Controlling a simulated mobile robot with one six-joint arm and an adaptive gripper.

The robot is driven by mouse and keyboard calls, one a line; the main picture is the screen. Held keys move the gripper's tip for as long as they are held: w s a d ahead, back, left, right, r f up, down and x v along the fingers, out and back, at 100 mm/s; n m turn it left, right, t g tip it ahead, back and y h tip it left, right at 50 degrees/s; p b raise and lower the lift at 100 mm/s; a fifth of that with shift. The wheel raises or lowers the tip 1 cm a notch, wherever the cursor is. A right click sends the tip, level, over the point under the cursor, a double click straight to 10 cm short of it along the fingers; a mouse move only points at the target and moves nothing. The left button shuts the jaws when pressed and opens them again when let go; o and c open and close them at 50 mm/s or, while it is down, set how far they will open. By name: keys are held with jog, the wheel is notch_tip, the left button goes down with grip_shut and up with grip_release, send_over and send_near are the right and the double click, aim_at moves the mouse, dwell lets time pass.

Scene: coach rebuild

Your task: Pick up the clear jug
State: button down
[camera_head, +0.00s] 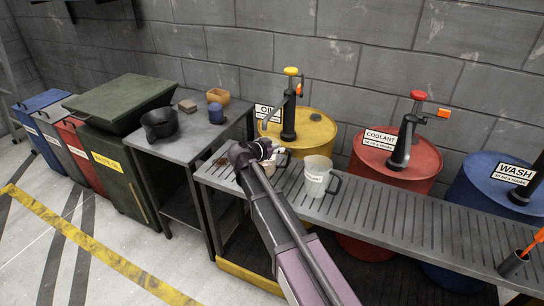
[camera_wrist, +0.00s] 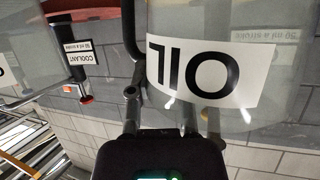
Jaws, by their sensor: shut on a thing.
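A clear jug (camera_wrist: 240,50) with a white OIL label fills the right of the wrist view, with its dark handle at its left side. My gripper (camera_wrist: 160,108) is shut on this jug, its fingers at the lower handle side. In the head view my gripper (camera_head: 266,148) is at the left end of the slatted bench, and mostly hides the jug (camera_head: 284,160). A second translucent jug (camera_head: 318,176) with a dark handle and a label stands upright on the bench just to the right. I cannot tell whether the held jug touches the bench.
The slatted bench (camera_head: 400,217) runs to the right before yellow (camera_head: 312,133), red (camera_head: 408,160) and blue (camera_head: 480,190) drums with pumps.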

jog(key=shift+r+p, duration=1.95)
jog(key=s+a+r+p, duration=0.1)
jog(key=s+a, duration=0.1)
jog(key=s, duration=1.3)
jog(key=shift+s+a, duration=0.25)
jog(key=shift+s, duration=0.15)
jog(key=shift+s, duration=0.1)
dwell(0.4)
